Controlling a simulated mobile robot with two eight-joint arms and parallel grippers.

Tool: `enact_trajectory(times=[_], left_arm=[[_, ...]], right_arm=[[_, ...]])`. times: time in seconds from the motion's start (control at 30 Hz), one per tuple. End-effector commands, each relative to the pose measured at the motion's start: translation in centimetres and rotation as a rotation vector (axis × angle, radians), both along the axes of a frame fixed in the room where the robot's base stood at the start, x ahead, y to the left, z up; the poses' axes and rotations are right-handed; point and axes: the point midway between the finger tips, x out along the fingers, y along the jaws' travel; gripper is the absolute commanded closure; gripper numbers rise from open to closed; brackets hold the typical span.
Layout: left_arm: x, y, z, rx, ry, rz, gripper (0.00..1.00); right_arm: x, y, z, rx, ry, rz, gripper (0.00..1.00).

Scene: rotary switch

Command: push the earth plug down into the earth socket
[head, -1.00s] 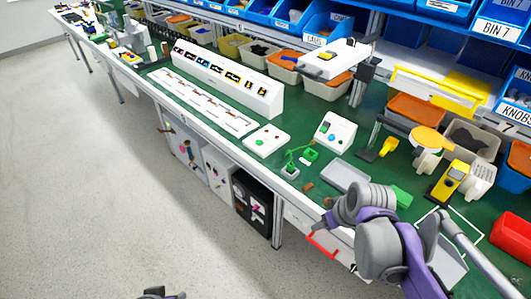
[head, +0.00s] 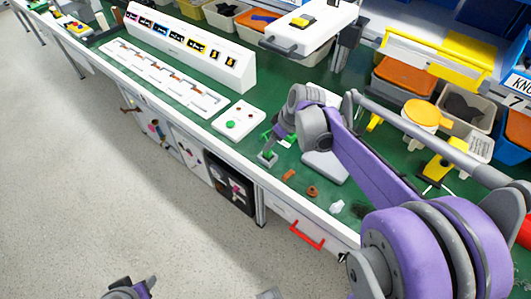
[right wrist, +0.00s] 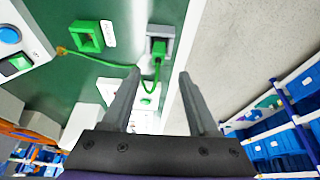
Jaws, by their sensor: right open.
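The green earth plug (right wrist: 158,48) sits at the grey earth socket (right wrist: 168,31) in the right wrist view, with a green cable looping from it. I cannot tell how deep it sits. In the head view the plug (head: 267,155) is near the bench's front edge, below my right gripper (head: 273,139). In the right wrist view my right gripper (right wrist: 159,74) is open and empty, its fingertips apart and in line with the plug, which is not between them. A part of my left arm shows at the bottom of the head view; its fingers are not clear.
A green square frame (right wrist: 88,37) is beside the socket, and the cable runs to a yellow ring (right wrist: 62,51). A white panel with buttons (head: 238,120) stands left of the plug. Small orange pieces (head: 312,191) and a red handle (head: 307,236) are near the front edge.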

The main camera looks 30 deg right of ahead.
Motion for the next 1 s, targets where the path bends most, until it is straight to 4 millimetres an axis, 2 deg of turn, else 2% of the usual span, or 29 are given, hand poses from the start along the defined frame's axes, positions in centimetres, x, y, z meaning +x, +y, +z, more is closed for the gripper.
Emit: enact_trajectory(times=[0.03, 0.27, 0.53, 0.83, 0.87, 1.0], left_arm=[[0.0, 0.0, -0.1, 0.0, 0.001, 0.0, 0.5], [0.0, 0.0, -0.3, 0.0, 0.001, 0.0, 0.5], [-0.1, 0.0, -0.6, 0.0, 0.002, 0.0, 0.5], [-0.1, 0.0, -0.6, 0.0, 0.002, 0.0, 0.5], [-0.1, 0.0, -0.6, 0.0, 0.002, 0.0, 0.5], [-0.1, 0.0, -0.6, 0.0, 0.002, 0.0, 0.5]], right_arm=[[0.3, 0.1, -0.7, 0.0, 0.0, 0.001, 0.4], [0.9, 0.3, -2.4, 0.0, 0.0, 0.001, 0.4], [2.2, 0.7, -6.0, 0.0, 0.0, 0.0, 0.4], [2.4, 0.8, -6.5, 0.0, 0.0, 0.0, 0.4], [2.4, 0.8, -6.5, 0.0, 0.0, 0.0, 0.44], [2.4, 0.8, -6.5, 0.0, 0.0, 0.0, 0.69]])
